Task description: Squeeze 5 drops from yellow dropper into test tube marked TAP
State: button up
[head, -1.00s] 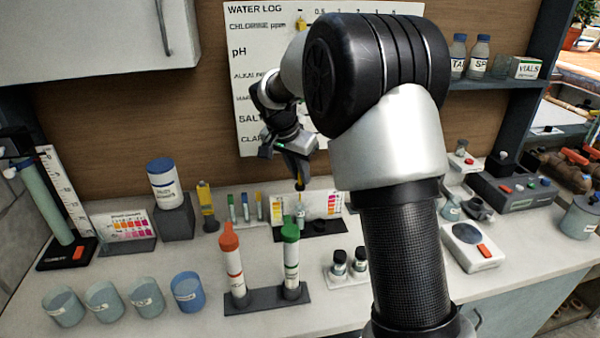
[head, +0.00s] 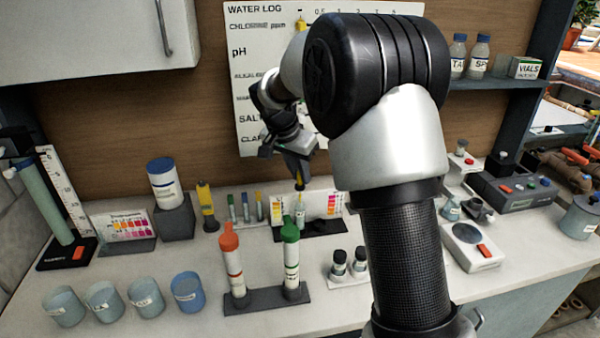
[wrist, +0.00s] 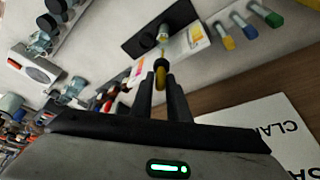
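My gripper (head: 299,170) hangs in front of the lower part of the water log board. It is shut on the yellow dropper (head: 299,181), whose yellow bulb shows between the fingers (wrist: 161,85) in the wrist view (wrist: 160,74). The dropper points down above a small test tube (head: 301,211) standing at the colour-chart comparator (head: 321,228). The tube also shows in the wrist view (wrist: 163,36), just beyond the dropper. Its marking is too small to read. I cannot tell whether the dropper tip is inside the tube mouth or just above it.
Several small coloured-cap tubes (head: 246,207) stand left of the comparator. An orange-capped bottle (head: 232,265) and a green-capped one (head: 291,262) stand in front. Two black-capped vials (head: 349,263) sit nearby. Several cups (head: 146,298) line the front left.

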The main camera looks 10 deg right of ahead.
jog(key=shift+r, duration=0.1)
dwell(0.3)
jog(key=shift+r+p, duration=1.6)
jog(key=shift+r, duration=0.85)
